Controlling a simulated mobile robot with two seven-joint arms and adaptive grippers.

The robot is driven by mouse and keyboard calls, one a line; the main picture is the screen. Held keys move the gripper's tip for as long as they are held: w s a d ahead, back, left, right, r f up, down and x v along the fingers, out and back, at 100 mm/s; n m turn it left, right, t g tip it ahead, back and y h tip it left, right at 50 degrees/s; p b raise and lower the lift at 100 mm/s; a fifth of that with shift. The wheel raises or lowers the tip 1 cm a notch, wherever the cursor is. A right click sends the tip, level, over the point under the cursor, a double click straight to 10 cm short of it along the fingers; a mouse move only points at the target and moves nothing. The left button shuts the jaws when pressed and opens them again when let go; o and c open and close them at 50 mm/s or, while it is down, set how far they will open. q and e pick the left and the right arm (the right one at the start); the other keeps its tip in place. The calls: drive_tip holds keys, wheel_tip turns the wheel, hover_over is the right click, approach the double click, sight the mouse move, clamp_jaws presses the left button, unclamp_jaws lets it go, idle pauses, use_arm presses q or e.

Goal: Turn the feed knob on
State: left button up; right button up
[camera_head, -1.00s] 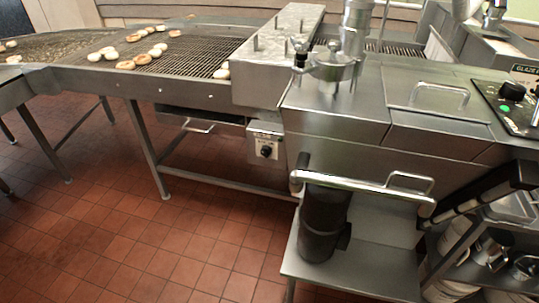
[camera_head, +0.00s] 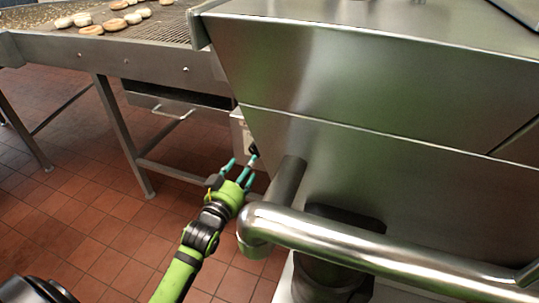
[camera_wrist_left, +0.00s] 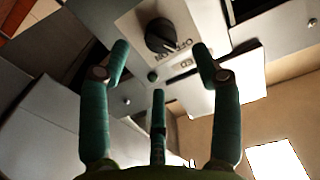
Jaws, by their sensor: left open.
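The feed knob is black and round, on a pale control box (camera_head: 238,125) below the conveyor's end. In the left wrist view the knob (camera_wrist_left: 161,37) is large, near the top, with printed marks beside it. In the head view only a dark bit of the knob (camera_head: 252,149) shows beyond the fingertips. My left gripper (camera_head: 241,168), green with teal fingers, is open and empty. In the left wrist view its fingertips (camera_wrist_left: 161,52) point towards the knob, one on each side; contact cannot be told. My right gripper is not in view.
A thick steel pipe handle (camera_head: 350,240) is just right of my left gripper. The big steel tank (camera_head: 370,100) fills the right side. The conveyor (camera_head: 150,35) with several doughnuts is at upper left. Red tiled floor (camera_head: 90,190) is open below.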

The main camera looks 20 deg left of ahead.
sight(254, 153)
use_arm(q)
drive_tip(key=shift+w+a+b, duration=0.15)
drive_tip(key=shift+w+b, duration=0.1)
drive_tip(key=shift+w, duration=1.3)
drive_tip(key=shift+w+a+b, duration=0.1)
drive_tip(key=shift+w+b, duration=0.15)
drive_tip(key=shift+w, duration=1.25)
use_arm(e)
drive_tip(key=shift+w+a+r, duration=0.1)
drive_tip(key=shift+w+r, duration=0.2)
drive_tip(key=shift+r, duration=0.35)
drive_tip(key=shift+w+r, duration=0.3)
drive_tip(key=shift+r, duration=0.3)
